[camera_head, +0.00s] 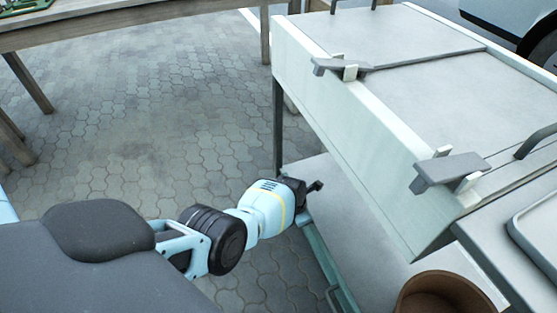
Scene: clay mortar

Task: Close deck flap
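The deck is a grey work surface (440,100) at the right, with flat top panels and a seam between them. A long pale panel (345,125) runs along its near-left side, facing down and outward. I cannot tell for certain which panel is the flap. Two grey latch-like pieces, one farther back (335,67) and one nearer (450,172), sit on the panel's upper edge. My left gripper (315,186) is a small dark shape below and left of the panel, apparently apart from it. Its finger opening is unclear. My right gripper is out of view.
A brown pot (443,295) stands on the lower shelf (375,250) at bottom right. A grey tray (535,225) lies at the right edge. A wooden table (130,18) is at the back left. Open paving (150,130) lies between.

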